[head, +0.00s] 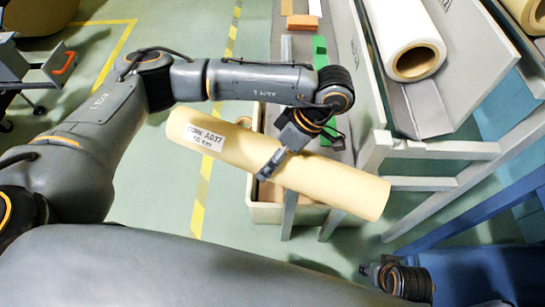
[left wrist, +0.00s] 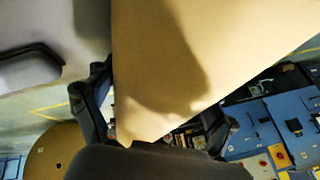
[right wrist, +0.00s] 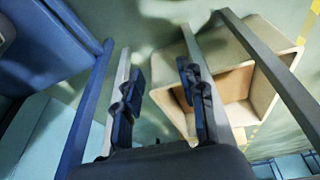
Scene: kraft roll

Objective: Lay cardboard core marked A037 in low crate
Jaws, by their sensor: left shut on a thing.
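The cardboard core (head: 245,150) is a long tan tube with a white label reading "CORE A037". My left gripper (head: 272,165) is shut on it near its middle and holds it up, tilted down to the right in the head view. The core also fills the top of the left wrist view (left wrist: 200,50). The low crate (head: 292,215) is beige and lies below and behind the core, which hides much of it. In the right wrist view the crate (right wrist: 268,42) shows a brownish inside. My right gripper (right wrist: 163,100) is open and empty, low at the right in the head view (head: 368,270).
A grey metal rack (head: 375,150) stands right of the crate, and its posts cross in front of the crate. A white roll (head: 408,45) lies on the rack. Coloured blocks (head: 302,22) lie at the back. Green floor with yellow-striped tape (head: 203,190) is clear at left.

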